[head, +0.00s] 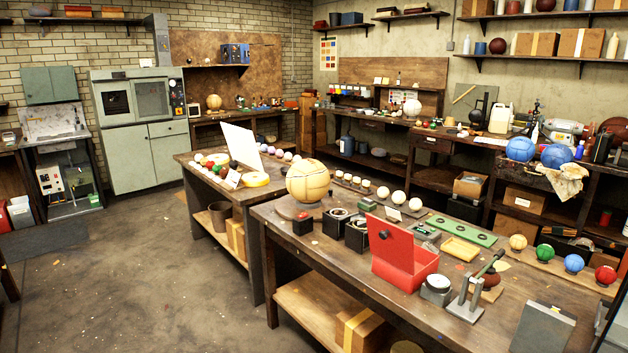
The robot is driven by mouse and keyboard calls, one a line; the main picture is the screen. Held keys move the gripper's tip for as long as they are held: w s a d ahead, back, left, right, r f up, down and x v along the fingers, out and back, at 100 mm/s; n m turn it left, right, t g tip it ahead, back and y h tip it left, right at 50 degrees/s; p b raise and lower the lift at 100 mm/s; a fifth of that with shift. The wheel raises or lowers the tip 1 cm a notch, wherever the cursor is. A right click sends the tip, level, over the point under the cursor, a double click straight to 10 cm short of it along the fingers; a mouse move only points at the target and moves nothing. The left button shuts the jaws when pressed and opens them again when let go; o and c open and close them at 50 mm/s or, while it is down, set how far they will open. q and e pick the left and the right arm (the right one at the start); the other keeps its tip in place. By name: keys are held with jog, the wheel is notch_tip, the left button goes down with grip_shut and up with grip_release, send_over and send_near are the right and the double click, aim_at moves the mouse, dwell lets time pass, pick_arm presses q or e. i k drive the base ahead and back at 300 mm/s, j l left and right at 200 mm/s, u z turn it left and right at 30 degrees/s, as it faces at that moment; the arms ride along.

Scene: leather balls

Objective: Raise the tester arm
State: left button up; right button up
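A small metal tester (466,305) stands on the near workbench at the lower right, with a grey base and uprights. Its tester arm (488,266) has a greenish lever that slants up to the right from the uprights. A dark reddish-brown ball (491,277) sits on a small wooden base right beside the arm, partly behind it. I cannot tell whether the arm touches the ball. Neither of my grippers shows in the head view.
Coloured balls line the back right. Open floor (140,270) lies at the left.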

aim_at(490, 265)
jog(key=i+z, duration=0.25)
jog(key=z, duration=0.2)
jog(key=i+j+z, duration=0.1)
jog(key=i+z, duration=0.15)
jog(key=z, duration=0.2)
